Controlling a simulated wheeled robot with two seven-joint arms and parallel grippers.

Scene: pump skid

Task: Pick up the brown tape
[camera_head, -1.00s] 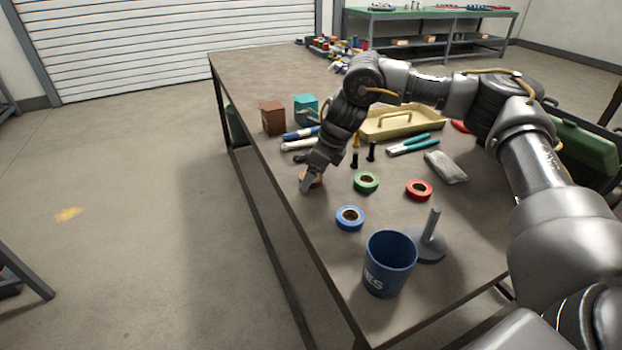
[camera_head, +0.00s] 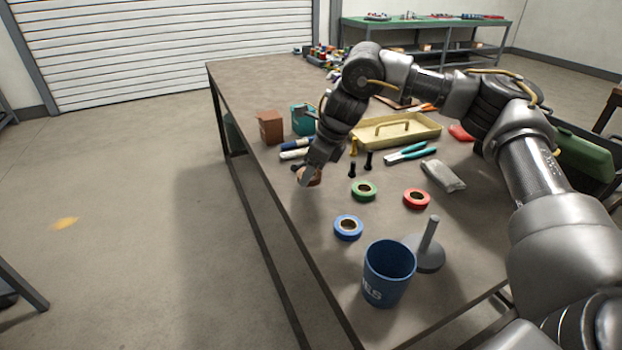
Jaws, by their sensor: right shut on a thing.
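The brown tape (camera_head: 314,178) is a small roll near the table's left edge, partly hidden by my right gripper. My right gripper (camera_head: 306,178) is shut on the brown tape, reaching down from above. Whether the tape touches the tabletop is hard to tell. My left gripper is not in view.
On the table (camera_head: 262,82) are a green tape (camera_head: 364,197), a red tape (camera_head: 416,205) and a blue tape (camera_head: 348,236). A blue cup (camera_head: 388,288) and a grey post on a round base (camera_head: 427,258) stand in front.

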